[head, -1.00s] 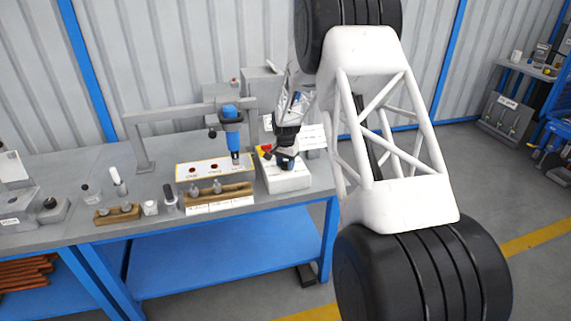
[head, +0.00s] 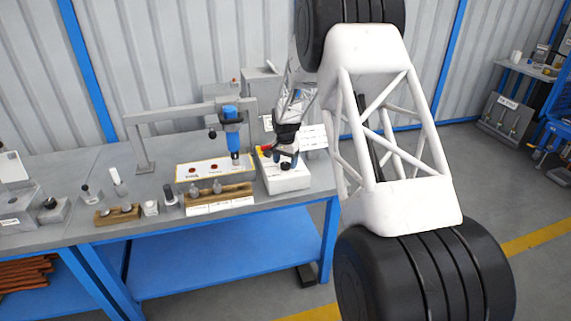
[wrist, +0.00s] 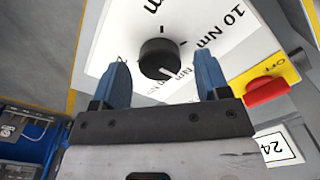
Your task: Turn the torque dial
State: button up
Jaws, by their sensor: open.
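The torque dial (wrist: 158,57) is a round black knob with a white pointer line, on a white panel (wrist: 107,40) printed with Nm values. The pointer line aims toward the lower right in the wrist view, near a partly hidden Nm label. "10 Nm" is legible to the right of the knob. My gripper (wrist: 163,66) is open, its two blue fingers on either side of the knob with visible gaps. I cannot tell the fingertips' height relative to the knob. In the head view my gripper (head: 285,156) is over the white box, and the dial (head: 286,167) shows just below it.
A red switch (wrist: 267,90) on a yellow plate marked OFF is right of the dial. Left of the box, a blue tool (head: 232,132) hangs over a white board (head: 202,171). A wooden holder (head: 232,192) stands in front of the board.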

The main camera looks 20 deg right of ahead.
aim_at(286, 165)
jog(key=shift+r, duration=3.35)
jog(key=shift+r, duration=0.1)
jog(key=shift+s+r, duration=0.25)
jog(key=s+a+r+n+t, duration=0.1)
jog(key=s+a+r+n, duration=0.15)
jog(key=s+r, duration=0.9)
jog(key=s+a+r+n, duration=0.25)
jog(key=s+r, duration=0.55)
jog(key=s, duration=0.6)
jog(key=s+a+n, duration=0.2)
jog(key=s, duration=1.4)
jog(key=s+a+n+t, duration=0.1)
jog(key=s+a, duration=0.1)
jog(key=s, duration=1.4)
jog(key=shift+n+t, duration=0.3)
jog(key=shift+n, duration=0.1)
